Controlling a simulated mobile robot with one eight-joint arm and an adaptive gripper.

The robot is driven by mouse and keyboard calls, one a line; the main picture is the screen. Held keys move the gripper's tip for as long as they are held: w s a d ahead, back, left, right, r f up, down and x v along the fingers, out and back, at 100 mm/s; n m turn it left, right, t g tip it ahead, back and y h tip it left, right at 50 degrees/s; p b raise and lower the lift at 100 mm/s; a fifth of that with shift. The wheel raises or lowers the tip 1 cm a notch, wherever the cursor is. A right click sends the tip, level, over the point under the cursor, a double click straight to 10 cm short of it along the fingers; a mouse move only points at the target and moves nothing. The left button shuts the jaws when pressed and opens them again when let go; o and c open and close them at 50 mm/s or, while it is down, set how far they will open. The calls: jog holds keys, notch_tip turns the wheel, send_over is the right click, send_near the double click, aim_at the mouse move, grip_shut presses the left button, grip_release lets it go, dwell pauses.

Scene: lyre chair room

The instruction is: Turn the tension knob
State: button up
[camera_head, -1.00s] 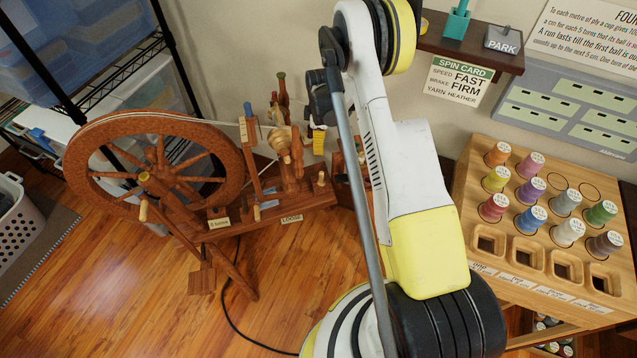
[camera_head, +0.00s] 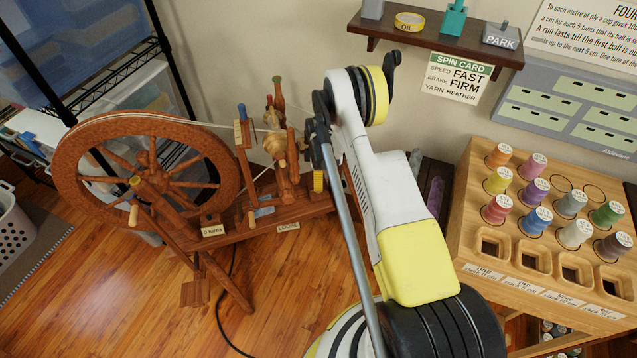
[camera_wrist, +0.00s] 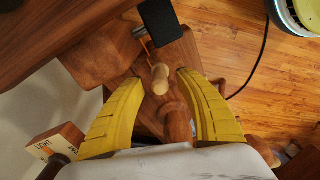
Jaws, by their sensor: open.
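The wooden spinning wheel (camera_head: 145,172) stands at the left in the head view, with a "LOOSE" label (camera_head: 288,227) on its bench. In the wrist view a pale, round-ended wooden peg (camera_wrist: 160,78), which looks like the tension knob, stands between my two yellow fingers. My gripper (camera_wrist: 160,82) is open around it, with a gap visible on both sides. In the head view my gripper (camera_head: 318,181) is by the right end of the wheel's bench, and one yellow finger shows. The knob cannot be made out there, behind my arm and gripper.
The upright posts and bobbin parts (camera_head: 275,140) stand just left of my gripper. A dark block (camera_wrist: 159,22) is close above the peg in the wrist view. A "LIGHT" tag (camera_wrist: 52,145) is at lower left. A spool rack (camera_head: 550,220) stands at right.

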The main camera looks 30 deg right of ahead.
jog(key=shift+c, duration=0.5)
grip_shut()
jog(key=shift+m, duration=2.9)
jog(key=shift+o, duration=0.5)
grip_release()
